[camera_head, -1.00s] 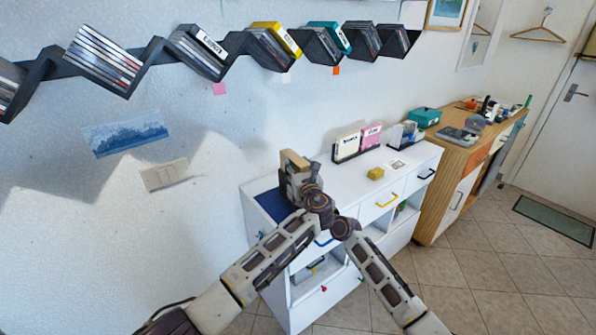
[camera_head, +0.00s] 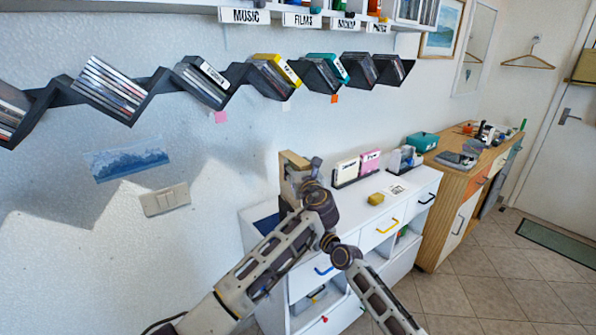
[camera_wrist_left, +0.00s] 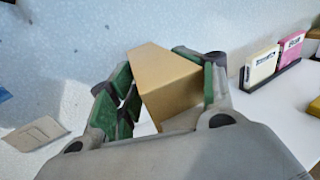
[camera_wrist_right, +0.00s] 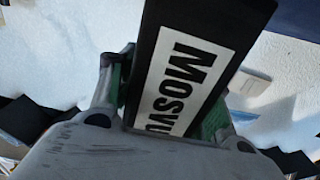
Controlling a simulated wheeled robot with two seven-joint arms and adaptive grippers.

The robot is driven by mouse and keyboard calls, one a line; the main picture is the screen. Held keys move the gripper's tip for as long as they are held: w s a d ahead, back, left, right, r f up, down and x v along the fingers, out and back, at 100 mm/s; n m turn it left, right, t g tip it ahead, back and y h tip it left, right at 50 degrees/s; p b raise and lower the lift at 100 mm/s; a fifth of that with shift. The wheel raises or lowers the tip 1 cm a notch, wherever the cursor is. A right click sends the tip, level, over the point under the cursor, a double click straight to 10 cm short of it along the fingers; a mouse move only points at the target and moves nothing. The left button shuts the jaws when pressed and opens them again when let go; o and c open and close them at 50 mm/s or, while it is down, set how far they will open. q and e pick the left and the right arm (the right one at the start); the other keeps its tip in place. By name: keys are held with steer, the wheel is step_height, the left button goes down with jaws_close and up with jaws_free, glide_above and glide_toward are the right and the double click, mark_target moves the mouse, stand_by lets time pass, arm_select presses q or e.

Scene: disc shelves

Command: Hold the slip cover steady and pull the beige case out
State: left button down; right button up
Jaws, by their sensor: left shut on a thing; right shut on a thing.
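The beige case (camera_wrist_left: 172,82) is a tan box between the green-padded fingers of my left gripper (camera_wrist_left: 163,92), which is shut on it. In the head view the case (camera_head: 293,159) stands above the left end of the white cabinet, with my left gripper (camera_head: 299,184) at it. I cannot tell how far the case sits in the cover.
The white cabinet (camera_head: 405,212) carries a blue mat (camera_head: 265,224), a yellow block (camera_head: 376,199) and white and pink cases (camera_head: 347,171) in a black holder. A dark zigzag disc shelf (camera_head: 150,88) hangs on the wall above. The air around the grippers looks clear.

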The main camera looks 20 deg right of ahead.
arm_select(q)
steer(key=shift+r, duration=0.35)
arm_select(e)
steer(key=shift+d+f, duration=0.1)
steer(key=shift+f, duration=0.2)
steer(key=o, duration=0.8)
arm_select(q)
steer(key=shift+f, duration=0.1)
arm_select(e)
steer(key=shift+o, duration=1.4)
steer(key=shift+r, duration=0.1)
arm_select(q)
steer(key=shift+f, duration=0.1)
arm_select(e)
steer(key=shift+o, duration=0.2)
steer(key=shift+r, duration=0.1)
steer(key=shift+s, duration=0.1)
steer(key=shift+v, duration=3.85)
steer(key=shift+s, duration=0.1)
